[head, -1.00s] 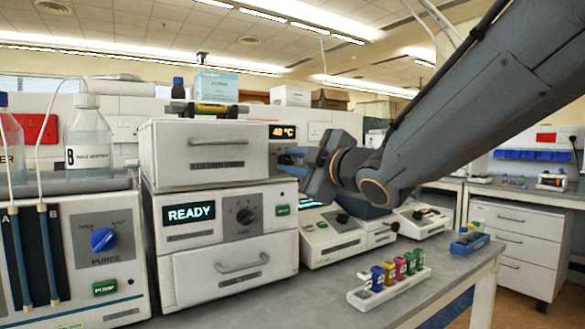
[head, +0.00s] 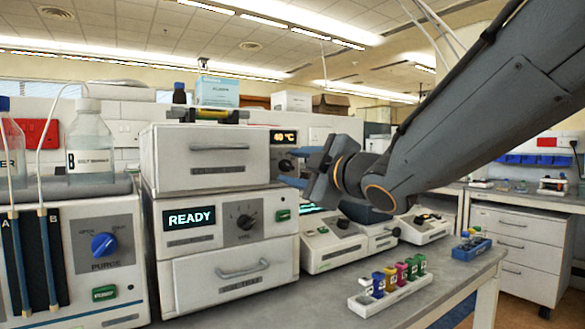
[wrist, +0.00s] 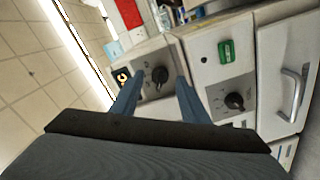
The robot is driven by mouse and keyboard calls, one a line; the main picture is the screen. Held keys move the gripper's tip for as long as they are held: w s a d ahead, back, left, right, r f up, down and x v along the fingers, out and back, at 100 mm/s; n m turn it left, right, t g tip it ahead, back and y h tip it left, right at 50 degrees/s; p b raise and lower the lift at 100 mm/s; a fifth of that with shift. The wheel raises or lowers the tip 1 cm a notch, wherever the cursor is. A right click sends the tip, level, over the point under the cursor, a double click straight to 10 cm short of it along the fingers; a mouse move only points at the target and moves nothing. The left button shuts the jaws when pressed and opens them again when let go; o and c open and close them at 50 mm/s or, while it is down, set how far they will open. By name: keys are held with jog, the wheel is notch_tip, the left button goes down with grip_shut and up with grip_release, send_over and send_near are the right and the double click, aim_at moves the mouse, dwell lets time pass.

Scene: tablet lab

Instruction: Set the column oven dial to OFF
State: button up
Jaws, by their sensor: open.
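The column oven (head: 205,158) is the upper white unit at centre left in the head view, with an orange "40 °C" display (head: 284,137). Its dark dial (head: 286,165) is partly hidden by my gripper (head: 292,167). In the wrist view the dial (wrist: 159,75) shows on a grey panel beside the small orange display (wrist: 122,76). The blue fingers of my gripper (wrist: 159,90) are open, one on each side of the dial in the picture, with nothing between them. I cannot tell how far they are from it. The dial's setting is too small to read.
Below the oven, a "READY" unit has another black dial (head: 245,221) and a green button (head: 283,215). A pump with a blue dial (head: 103,244) stands at left. A rack of coloured vials (head: 390,290) lies on the bench at front right. Bottles stand on the pump.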

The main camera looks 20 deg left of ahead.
jog(key=v, duration=0.7)
